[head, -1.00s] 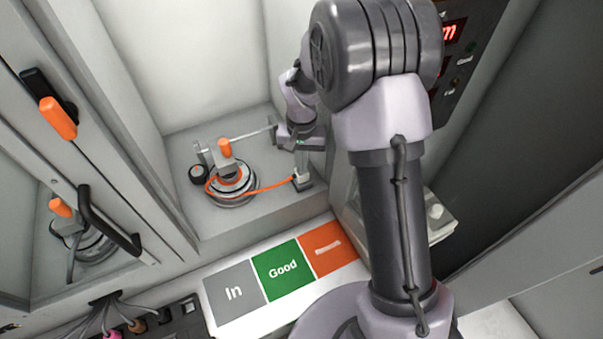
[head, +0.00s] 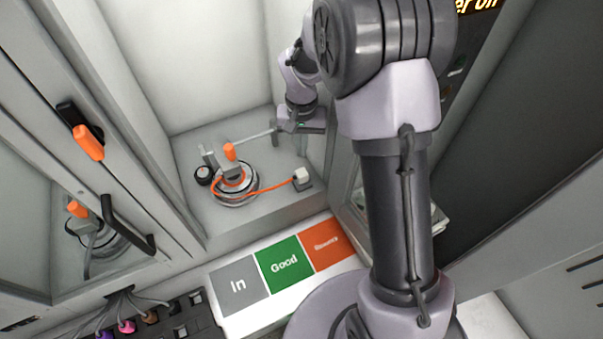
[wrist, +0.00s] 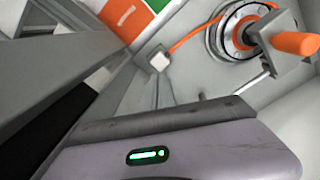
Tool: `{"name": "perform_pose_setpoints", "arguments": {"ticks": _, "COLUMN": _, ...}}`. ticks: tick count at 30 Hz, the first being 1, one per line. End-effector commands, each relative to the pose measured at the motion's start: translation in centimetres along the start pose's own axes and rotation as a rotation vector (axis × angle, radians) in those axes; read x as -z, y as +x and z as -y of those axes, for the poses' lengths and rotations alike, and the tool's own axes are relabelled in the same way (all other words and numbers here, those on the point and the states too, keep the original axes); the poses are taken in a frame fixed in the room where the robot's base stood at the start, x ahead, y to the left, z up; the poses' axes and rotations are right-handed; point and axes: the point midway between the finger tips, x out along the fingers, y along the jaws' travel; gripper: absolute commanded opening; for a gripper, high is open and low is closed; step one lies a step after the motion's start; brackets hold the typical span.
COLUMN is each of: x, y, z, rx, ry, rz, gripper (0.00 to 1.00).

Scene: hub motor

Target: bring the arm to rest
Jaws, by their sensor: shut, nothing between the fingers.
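My arm rises at the right of the head view and reaches over into the bay at the back. My gripper (head: 299,127) is at the bay's right side, above and behind a white plug (head: 302,176). The round hub motor (head: 236,188) sits in the bay under an orange-handled clamp (head: 230,152), with an orange cable running to the plug.
Bay walls stand close around the gripper. At left is a framed door with an orange handle (head: 88,142). In front lie grey "In" (head: 238,286), green "Good" (head: 284,264) and orange (head: 327,243) fields. A display (head: 476,6) at upper right reads "er off".

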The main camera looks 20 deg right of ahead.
Motion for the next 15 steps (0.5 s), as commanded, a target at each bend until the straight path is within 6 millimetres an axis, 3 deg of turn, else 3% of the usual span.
{"name": "perform_pose_setpoints", "arguments": {"ticks": 8, "x": -0.1, "y": -0.3, "z": 0.0, "rx": 0.004, "ry": 0.001, "rz": -0.007, "gripper": 0.0}}
{"name": "perform_pose_setpoints", "arguments": {"ticks": 11, "x": -1.2, "y": -2.5, "z": -0.1, "rx": 0.03, "ry": 0.008, "rz": -0.046, "gripper": 0.0}}
{"name": "perform_pose_setpoints", "arguments": {"ticks": 15, "x": -6.0, "y": -7.3, "z": -0.8, "rx": 0.104, "ry": 0.029, "rz": -0.142, "gripper": 0.0}}
